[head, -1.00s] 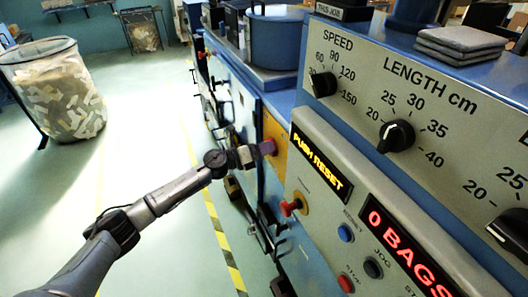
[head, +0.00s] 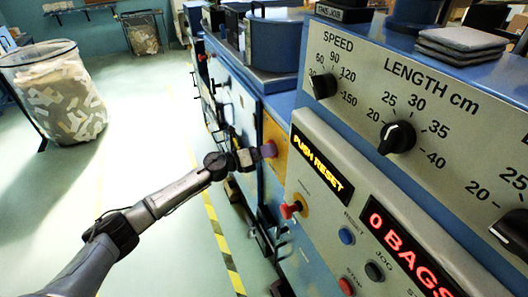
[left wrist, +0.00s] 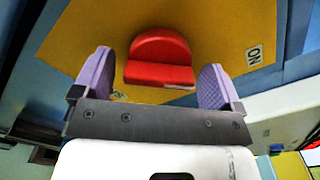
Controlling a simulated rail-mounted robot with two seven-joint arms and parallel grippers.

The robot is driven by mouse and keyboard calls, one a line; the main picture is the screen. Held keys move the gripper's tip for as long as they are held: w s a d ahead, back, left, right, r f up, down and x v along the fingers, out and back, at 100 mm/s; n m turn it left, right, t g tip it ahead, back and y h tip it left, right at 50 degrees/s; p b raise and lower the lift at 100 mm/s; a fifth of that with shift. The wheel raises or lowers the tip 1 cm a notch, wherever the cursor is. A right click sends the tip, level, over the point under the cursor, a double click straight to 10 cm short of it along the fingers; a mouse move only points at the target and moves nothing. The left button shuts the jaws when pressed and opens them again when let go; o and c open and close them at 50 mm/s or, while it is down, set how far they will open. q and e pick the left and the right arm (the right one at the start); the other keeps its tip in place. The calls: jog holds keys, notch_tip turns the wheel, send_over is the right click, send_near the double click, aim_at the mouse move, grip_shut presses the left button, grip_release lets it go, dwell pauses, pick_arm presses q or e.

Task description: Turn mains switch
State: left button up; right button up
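The mains switch (left wrist: 160,60) is a red knob on a yellow plate (left wrist: 215,40) in the left wrist view. A small ON label (left wrist: 254,53) sits to the right of the knob. My left gripper (left wrist: 157,72) is open, with one purple finger on each side of the knob and gaps visible on both sides. In the head view my left gripper (head: 258,154) is at the red switch (head: 269,148) on the yellow plate (head: 274,131), partly covering it. My right gripper is not in view.
The panel to the right has a red emergency-style button (head: 290,210), a PUSH RESET display (head: 321,163), a 0 BAGS display (head: 408,247), and SPEED (head: 323,85) and LENGTH (head: 397,137) knobs. A mesh bin (head: 58,95) stands far left. The floor between is open.

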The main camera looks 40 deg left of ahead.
pick_arm(q)
jog(key=shift+v, duration=6.9)
